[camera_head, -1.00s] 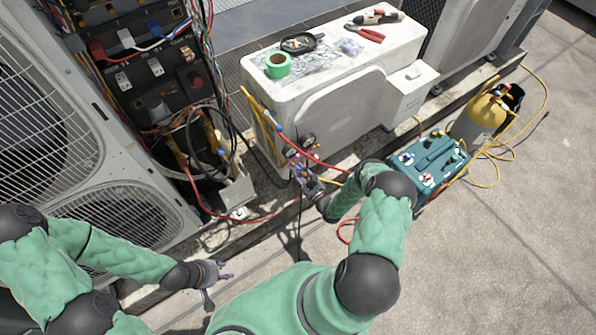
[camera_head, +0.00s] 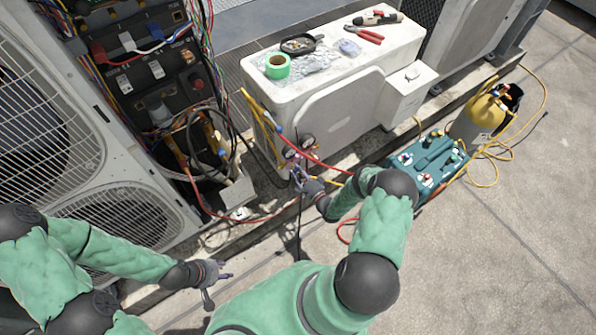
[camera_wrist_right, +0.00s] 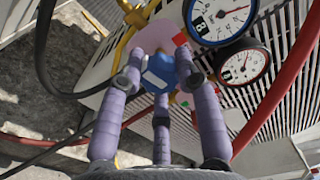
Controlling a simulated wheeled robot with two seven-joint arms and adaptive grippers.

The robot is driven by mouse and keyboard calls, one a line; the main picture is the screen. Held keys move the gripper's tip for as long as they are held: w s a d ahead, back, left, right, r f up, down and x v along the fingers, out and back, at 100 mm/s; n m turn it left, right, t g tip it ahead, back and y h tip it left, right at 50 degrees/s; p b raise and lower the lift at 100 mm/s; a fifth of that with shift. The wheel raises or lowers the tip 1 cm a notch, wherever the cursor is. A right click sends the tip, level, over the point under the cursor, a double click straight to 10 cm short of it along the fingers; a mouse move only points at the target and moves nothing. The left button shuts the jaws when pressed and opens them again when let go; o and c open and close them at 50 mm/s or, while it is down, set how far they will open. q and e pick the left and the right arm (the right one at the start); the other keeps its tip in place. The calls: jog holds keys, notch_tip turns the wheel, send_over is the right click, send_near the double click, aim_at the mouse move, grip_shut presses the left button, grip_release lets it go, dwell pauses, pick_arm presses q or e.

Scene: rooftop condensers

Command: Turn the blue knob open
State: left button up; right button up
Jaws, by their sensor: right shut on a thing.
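The blue knob (camera_wrist_right: 172,73) is on the gauge manifold and shows in the right wrist view, between my purple fingers. My right gripper (camera_wrist_right: 170,76) is closed around it, with fingertips at its left, right and lower sides. A pale mark shows on the knob's face. In the head view my right gripper (camera_head: 302,176) is at the manifold, just below its two gauges (camera_head: 307,141), and the knob is too small to make out. My left gripper (camera_head: 222,277) is at the lower left, away from the manifold, with its fingers apart and empty.
Red hoses (camera_head: 335,163) and yellow hoses run by the manifold. The white condenser (camera_head: 340,105) behind carries green tape (camera_head: 277,66), a pan and red pliers (camera_head: 369,35). A teal machine (camera_head: 430,160) and yellow cylinder (camera_head: 480,115) stand right. An open electrical panel is left.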

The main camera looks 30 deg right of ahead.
jog(key=n, duration=0.5)
jog(key=n+p, duration=0.1)
jog(key=n, duration=0.1)
jog(key=shift+d+r, duration=0.15)
jog(key=shift+d, duration=0.2)
jog(key=n+p, duration=0.1)
jog(key=n, duration=0.5)
jog(key=shift+r+n, duration=0.15)
jog(key=shift+n, duration=0.15)
grip_shut()
jog(key=shift+w, duration=0.1)
jog(key=o, duration=1.1)
grip_release()
jog(key=shift+r, duration=0.1)
jog(key=shift+a, duration=0.15)
jog(key=shift+s, duration=0.2)
jog(key=s, duration=0.8)
jog(key=s+d, duration=0.1)
jog(key=s, duration=0.2)
jog(key=shift+s, duration=0.4)
jog(key=shift+a, duration=0.15)
